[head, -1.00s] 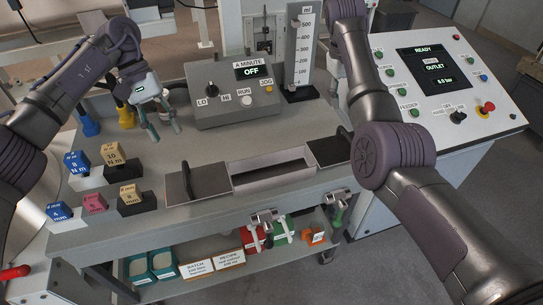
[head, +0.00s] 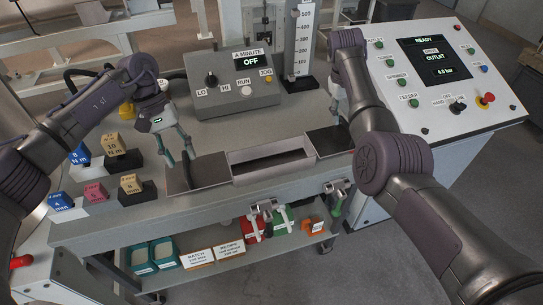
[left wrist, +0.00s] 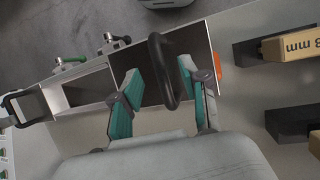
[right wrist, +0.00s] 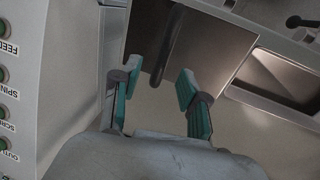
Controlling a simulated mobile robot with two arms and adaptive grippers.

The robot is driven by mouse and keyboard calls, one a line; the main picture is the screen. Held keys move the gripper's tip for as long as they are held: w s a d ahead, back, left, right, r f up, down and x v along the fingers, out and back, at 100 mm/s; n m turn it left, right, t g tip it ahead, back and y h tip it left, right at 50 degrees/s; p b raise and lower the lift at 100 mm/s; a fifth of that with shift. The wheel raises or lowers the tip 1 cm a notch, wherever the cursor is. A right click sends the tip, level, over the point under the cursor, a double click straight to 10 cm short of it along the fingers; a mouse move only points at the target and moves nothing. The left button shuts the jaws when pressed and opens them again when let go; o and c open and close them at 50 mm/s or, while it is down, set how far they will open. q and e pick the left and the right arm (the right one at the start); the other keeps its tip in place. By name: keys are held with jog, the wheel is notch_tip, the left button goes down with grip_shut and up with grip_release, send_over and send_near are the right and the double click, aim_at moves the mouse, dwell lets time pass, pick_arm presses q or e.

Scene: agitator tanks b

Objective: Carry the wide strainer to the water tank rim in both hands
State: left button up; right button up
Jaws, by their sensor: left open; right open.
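The wide strainer (head: 233,176) lies flat on the grey bench, with a recessed middle, dark end plates and a black upright handle at each end. My left gripper (head: 180,157) is open at its left handle (head: 190,164). In the left wrist view this handle (left wrist: 160,70) stands between the two teal fingers. My right gripper (head: 338,112) is open above the strainer's right end, partly hidden by my own arm. In the right wrist view the right handle (right wrist: 170,45) lies just beyond the gap between the fingers. The water tank rim cannot be made out.
A control box (head: 237,85) and an upright scale (head: 302,45) stand behind the strainer. Labelled blocks (head: 115,145) sit at the bench's left. A slanted control panel (head: 440,75) is at the right.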

aim_at(185, 164)
pick_arm(q)
jog(key=shift+x, duration=2)
pick_arm(e)
jog(key=shift+w+d+f, duration=0.1)
jog(key=shift+d+f, duration=0.1)
jog(key=shift+f, duration=0.75)
jog(key=shift+w+d+f, duration=0.1)
jog(key=shift+d+f, duration=0.05)
jog(key=shift+f, duration=0.8)
pick_arm(q)
grip_shut()
pick_arm(e)
grip_shut()
pick_arm(q)
jog(key=shift+r, duration=0.1)
pick_arm(e)
jog(key=shift+r, duration=0.1)
